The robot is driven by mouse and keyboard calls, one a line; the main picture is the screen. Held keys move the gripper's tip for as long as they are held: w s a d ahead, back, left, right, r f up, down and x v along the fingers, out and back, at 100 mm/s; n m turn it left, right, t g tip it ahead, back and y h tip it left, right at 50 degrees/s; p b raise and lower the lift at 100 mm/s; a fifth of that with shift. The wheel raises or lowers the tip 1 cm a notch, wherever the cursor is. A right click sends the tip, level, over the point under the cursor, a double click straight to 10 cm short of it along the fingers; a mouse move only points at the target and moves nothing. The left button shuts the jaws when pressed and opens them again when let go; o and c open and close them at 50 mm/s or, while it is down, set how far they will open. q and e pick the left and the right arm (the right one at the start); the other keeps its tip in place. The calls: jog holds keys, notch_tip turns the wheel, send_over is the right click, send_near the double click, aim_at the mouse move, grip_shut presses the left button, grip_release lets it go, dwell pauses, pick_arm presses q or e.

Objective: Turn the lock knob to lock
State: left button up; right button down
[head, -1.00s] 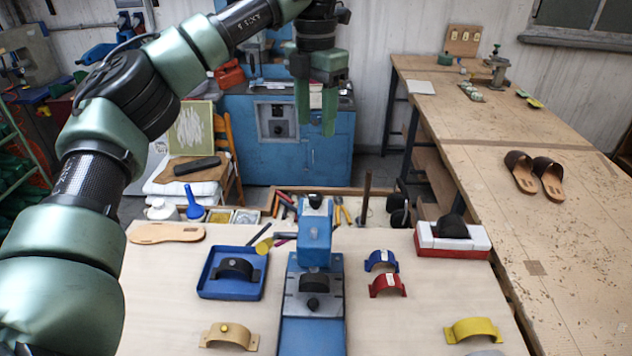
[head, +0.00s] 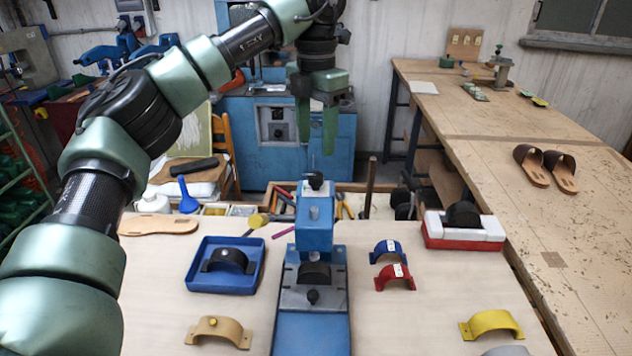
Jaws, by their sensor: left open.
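The blue press (head: 314,232) stands upright on its base plate in the middle of the worktable. I cannot tell from the frame which one is the lock knob. My left gripper (head: 316,135) points straight down above the top knob. Its two green fingers are apart with nothing between them, and a small gap shows between the fingertips and the knob. My right gripper is out of view.
On the worktable (head: 420,325) lie a blue tray (head: 191,277) with a black strap piece, blue (head: 388,247), red (head: 397,272), tan (head: 222,324) and yellow (head: 493,319) straps, and a red-and-white block (head: 433,234). A bench with sandals (head: 547,165) runs along the right.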

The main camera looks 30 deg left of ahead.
aim_at(316, 175)
pick_arm(q)
notch_tip(316, 175, down, 7)
jog(key=shift+a+r+p, duration=0.1)
jog(key=shift+r+p, duration=0.05)
jog(key=shift+p, duration=0.8)
jog(key=shift+f, duration=0.55)
jog(key=shift+c, duration=0.3)
grip_shut()
